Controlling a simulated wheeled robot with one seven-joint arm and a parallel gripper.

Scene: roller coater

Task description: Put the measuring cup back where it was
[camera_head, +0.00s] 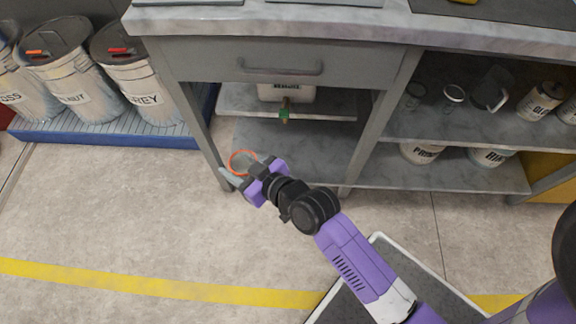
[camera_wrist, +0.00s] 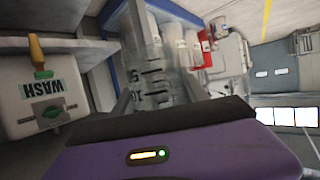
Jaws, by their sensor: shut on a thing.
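The measuring cup (camera_head: 241,158) has an orange rim and is held in my gripper (camera_head: 252,172), in front of the open cabinet under the drawer. In the wrist view the clear cup (camera_wrist: 148,62) shows dark graduation marks and lies between the fingers. My gripper is shut on it. The cup is in the air, and its lower part is partly hidden by the fingers in the head view.
A white WASH container (camera_wrist: 40,100) with a green tap stands on the inner shelf (camera_head: 330,108). A drawer (camera_head: 280,66) is shut above it. The right shelf (camera_head: 420,125) holds jars and cans. Labelled bins (camera_head: 70,85) stand at left. The floor (camera_head: 130,220) is clear at left.

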